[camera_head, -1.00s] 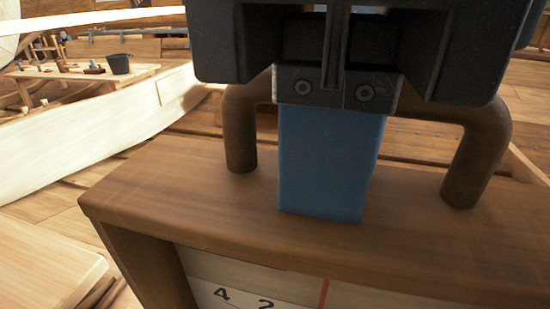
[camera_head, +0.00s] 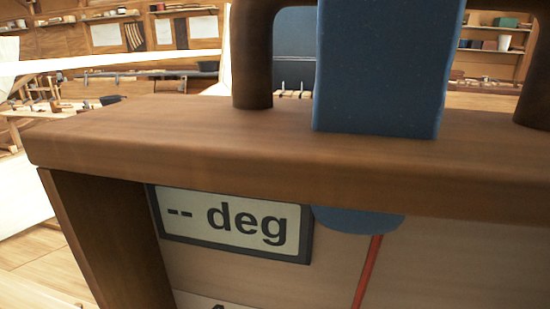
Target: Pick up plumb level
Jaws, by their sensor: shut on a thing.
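The plumb level (camera_head: 190,140) is a wooden box-like frame with a thick brown top board, large and close in the head view. Its dark brown handle (camera_head: 253,60) rises from the top, with the other leg (camera_head: 537,90) at the right edge. A small display (camera_head: 232,223) on its pale face reads "-- deg". Beside it are a blue rounded part and a red pointer (camera_head: 367,270). My gripper (camera_head: 380,95) shows as a blue finger shut on the handle between its legs. The gripper's upper body and the level's lower part are out of frame.
Behind at left stands a wooden workbench (camera_head: 45,110) with tools and a dark bucket. A pale hull lies below it. Shelves (camera_head: 490,50) with several containers are at the back right. Plank floor (camera_head: 30,270) shows at lower left.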

